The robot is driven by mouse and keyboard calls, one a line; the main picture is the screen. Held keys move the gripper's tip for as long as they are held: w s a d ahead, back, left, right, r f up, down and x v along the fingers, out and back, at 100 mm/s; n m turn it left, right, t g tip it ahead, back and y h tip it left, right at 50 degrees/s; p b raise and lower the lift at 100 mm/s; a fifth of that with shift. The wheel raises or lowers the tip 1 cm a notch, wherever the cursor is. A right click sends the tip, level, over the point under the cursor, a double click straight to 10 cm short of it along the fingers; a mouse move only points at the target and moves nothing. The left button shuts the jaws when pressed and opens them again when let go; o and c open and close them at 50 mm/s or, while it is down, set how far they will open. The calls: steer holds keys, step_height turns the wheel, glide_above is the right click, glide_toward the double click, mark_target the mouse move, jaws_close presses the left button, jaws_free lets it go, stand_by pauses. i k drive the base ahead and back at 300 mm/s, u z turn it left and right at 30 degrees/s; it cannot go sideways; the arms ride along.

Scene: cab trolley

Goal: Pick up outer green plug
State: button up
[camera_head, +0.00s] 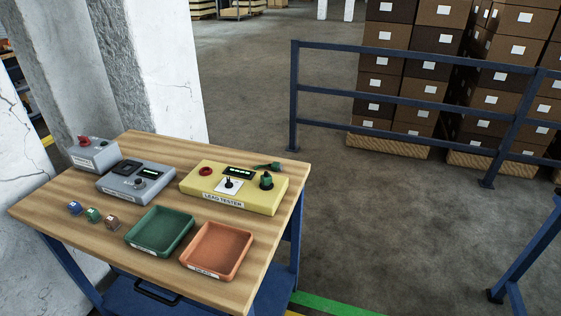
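A green plug (267,181) stands upright at the right end of the yellow lead tester (262,202). A second green piece (275,165), with a dark end pointing left, appears just behind or at the back edge of the tester. I cannot tell whether the two are joined by a lead. The tester sits at the right side of a wooden-topped trolley (60,205). My gripper is not in view.
A green tray (186,246) and an orange tray (248,247) stand at the front. Small blue, green and brown blocks (93,215) lie left of them. Two grey boxes (165,182) stand at the back left. A pillar (180,75) rises behind; blue railing (340,92) stands right.

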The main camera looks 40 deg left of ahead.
mark_target(276, 166)
steer(key=z, duration=0.05)
steer(key=i, duration=3)
steer(key=z, duration=0.7)
steer(key=k, duration=0.15)
steer(key=u, duration=3.05)
